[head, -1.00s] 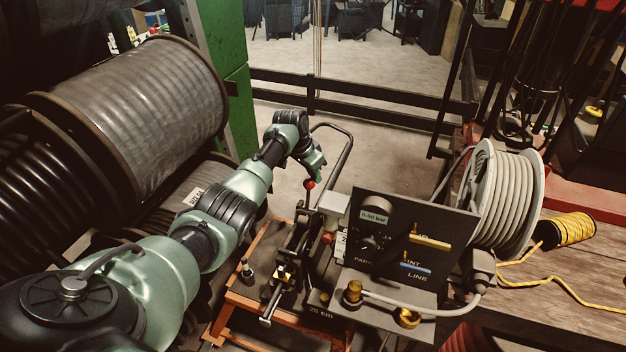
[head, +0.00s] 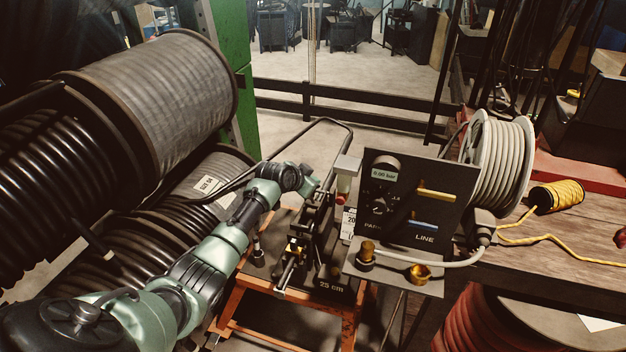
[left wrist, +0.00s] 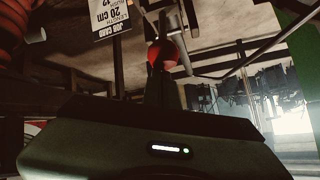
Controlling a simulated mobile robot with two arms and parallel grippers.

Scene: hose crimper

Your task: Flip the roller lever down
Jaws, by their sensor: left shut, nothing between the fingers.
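The crimper (head: 318,215) stands on an orange-framed stand (head: 232,300). A red ball knob (left wrist: 162,54), which looks like the end of the roller lever, shows in the left wrist view just beyond my fingers. My left gripper (head: 311,184) is at the crimper's upper left end, shut and empty. Whether it touches the knob or lever, I cannot tell. My right gripper is not in view.
A black panel (head: 440,218) with gauge and valves stands right of the crimper. Large hose reels (head: 165,95) crowd the left. A wooden bench (head: 575,240) with a grey hose reel (head: 497,165) is at right.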

